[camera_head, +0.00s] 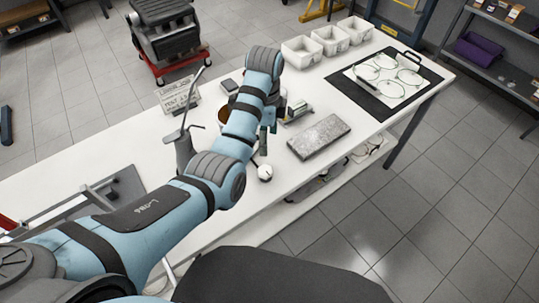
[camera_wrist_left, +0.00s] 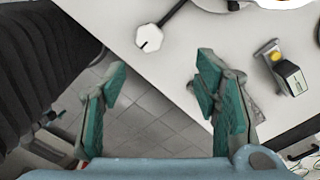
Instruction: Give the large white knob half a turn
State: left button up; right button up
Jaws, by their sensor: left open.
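The large white knob (camera_head: 265,173) sits at the front edge of the white workbench, next to my left arm. In the left wrist view the knob (camera_wrist_left: 149,38) is a pale faceted disc near the bench edge, above and between the fingertips in the picture. My left gripper (camera_head: 264,138) points down over the bench, mostly hidden behind my own arm. In the left wrist view the left gripper (camera_wrist_left: 162,82) has its green-padded fingers wide apart with nothing between them; the knob is apart from both. My right gripper is not in view.
On the white bench (camera_head: 350,165) a grey slab (camera_head: 319,136) lies right of the gripper. An oil can (camera_head: 186,150) and a sign (camera_head: 178,95) stand to the left. White bins (camera_head: 301,52) and a dark mat (camera_head: 407,72) with rings are farther back.

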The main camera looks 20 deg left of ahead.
aim_at(265, 171)
pick_arm(q)
jog(key=s+f, duration=0.1)
jog(key=f, duration=0.1)
jog(key=s+f+b, duration=0.1)
jog(key=f, duration=0.2)
jog(key=s+f+b, duration=0.1)
jog(key=f, duration=0.2)
jog(key=shift+s+f, duration=0.2)
jog(key=w+f, duration=0.1)
jog(key=f, duration=0.1)
jog(key=w+f, duration=0.1)
jog(key=shift+f+b, duration=0.4)
jog(key=shift+s+r, duration=0.1)
jog(key=shift+r, duration=0.05)
jog(key=shift+s+r, duration=0.1)
jog(key=shift+s, duration=0.1)
jog(key=shift+c, duration=0.9)
jog(key=shift+s, duration=0.1)
jog(key=c, duration=0.7)
jog(key=shift+c, duration=1.3)
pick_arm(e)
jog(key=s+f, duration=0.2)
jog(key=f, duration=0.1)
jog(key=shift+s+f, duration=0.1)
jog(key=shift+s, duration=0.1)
